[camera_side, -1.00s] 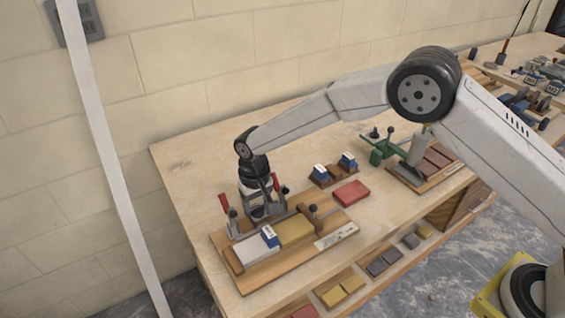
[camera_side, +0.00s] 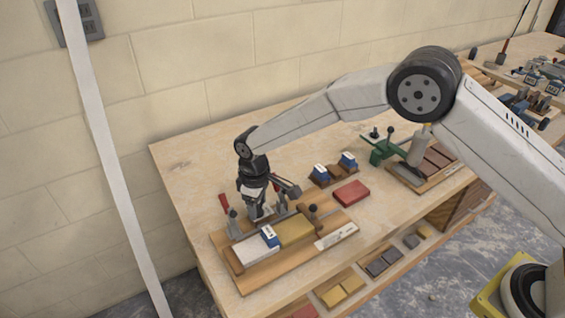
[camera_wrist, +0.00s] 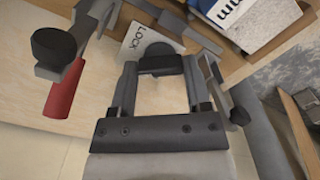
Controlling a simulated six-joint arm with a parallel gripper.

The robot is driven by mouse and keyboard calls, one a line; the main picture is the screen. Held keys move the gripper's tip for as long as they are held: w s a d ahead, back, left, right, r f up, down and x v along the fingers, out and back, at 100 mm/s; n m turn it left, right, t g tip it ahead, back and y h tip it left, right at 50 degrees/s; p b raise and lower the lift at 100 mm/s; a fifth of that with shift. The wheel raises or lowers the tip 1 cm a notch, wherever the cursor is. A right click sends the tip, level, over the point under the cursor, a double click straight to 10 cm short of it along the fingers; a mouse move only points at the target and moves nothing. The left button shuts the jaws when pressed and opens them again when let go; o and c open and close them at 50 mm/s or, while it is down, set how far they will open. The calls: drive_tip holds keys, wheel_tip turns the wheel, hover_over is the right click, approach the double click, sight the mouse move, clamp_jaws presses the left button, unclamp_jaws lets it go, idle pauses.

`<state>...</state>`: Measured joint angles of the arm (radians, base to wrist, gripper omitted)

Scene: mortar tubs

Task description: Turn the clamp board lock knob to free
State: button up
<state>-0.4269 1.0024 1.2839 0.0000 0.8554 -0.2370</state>
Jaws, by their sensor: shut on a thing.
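The clamp board (camera_side: 243,285) lies on the bench in the side view, a wooden board with toggle clamps along its back edge. In the wrist view the dark lock knob (camera_wrist: 160,63) sits between the fingertips of my gripper (camera_wrist: 160,74), next to a plate lettered "Lock" (camera_wrist: 146,38). My gripper is shut on the knob, a finger at each side. In the side view my gripper (camera_side: 257,210) reaches down at the board's back edge and hides the knob. Which way the knob points is hard to tell.
A red-handled clamp (camera_side: 224,203) stands close left of my gripper; its red handle (camera_wrist: 66,88) shows in the wrist view. A red block (camera_side: 351,193) lies behind. The bench's back left is clear.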

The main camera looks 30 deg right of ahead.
sight(258, 206)
drive_tip(key=n, duration=0.5)
drive_tip(key=shift+n, duration=0.3)
drive_tip(key=n, duration=0.4)
drive_tip(key=shift+n, duration=0.4)
drive_tip(key=o, duration=1.3)
drive_tip(key=shift+r, duration=0.15)
drive_tip(key=shift+r, duration=3.8)
